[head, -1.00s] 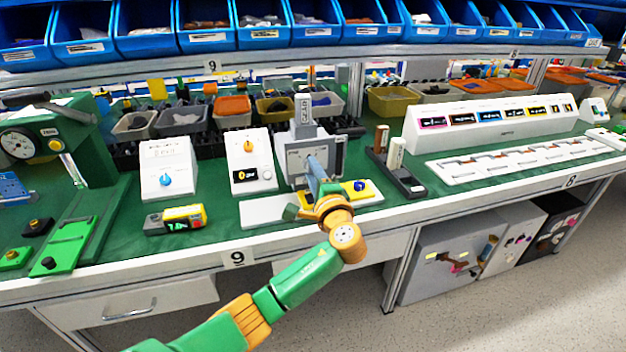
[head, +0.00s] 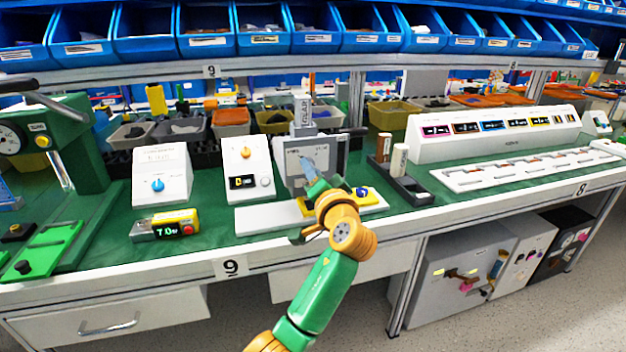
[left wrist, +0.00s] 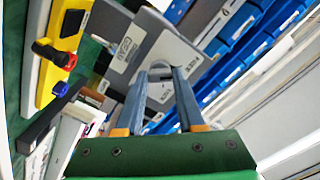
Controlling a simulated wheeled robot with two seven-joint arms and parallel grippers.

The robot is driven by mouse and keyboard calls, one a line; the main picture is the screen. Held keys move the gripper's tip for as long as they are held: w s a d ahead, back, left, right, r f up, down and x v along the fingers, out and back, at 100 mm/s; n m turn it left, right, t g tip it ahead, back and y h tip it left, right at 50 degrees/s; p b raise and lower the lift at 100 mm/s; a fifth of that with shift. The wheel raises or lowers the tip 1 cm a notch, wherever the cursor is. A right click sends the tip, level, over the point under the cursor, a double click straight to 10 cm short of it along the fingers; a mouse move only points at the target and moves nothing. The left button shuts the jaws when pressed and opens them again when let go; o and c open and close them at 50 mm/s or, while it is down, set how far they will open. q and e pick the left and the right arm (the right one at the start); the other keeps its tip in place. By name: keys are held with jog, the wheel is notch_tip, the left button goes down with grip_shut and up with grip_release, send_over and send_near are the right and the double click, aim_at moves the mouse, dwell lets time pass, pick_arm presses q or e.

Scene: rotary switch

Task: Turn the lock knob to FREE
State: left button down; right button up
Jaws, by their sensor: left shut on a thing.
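The grey panel box (head: 330,158) stands upright at the middle of the bench, with a small labelled block on top. My left gripper (head: 306,156) is against its front face, and its blue-grey fingers cover the spot they hold. In the left wrist view the two fingertips (left wrist: 160,72) are closed around a small grey lock knob (left wrist: 161,77) on the panel (left wrist: 172,62). The knob's pointer and any FREE mark are too small or hidden to read. My right gripper is not in view.
A yellow base with a blue knob (head: 362,192) sits just right of my gripper. White boxes with a blue dial (head: 158,185) and an orange dial (head: 245,153) stand left. Dark-and-cream cylinders (head: 398,160) stand right.

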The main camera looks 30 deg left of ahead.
pick_arm(q)
jog(key=shift+n+b, duration=0.3)
jog(key=shift+n, duration=0.3)
jog(key=c, duration=0.5)
grip_release()
jog(key=b+v, duration=0.1)
jog(key=v, duration=0.6)
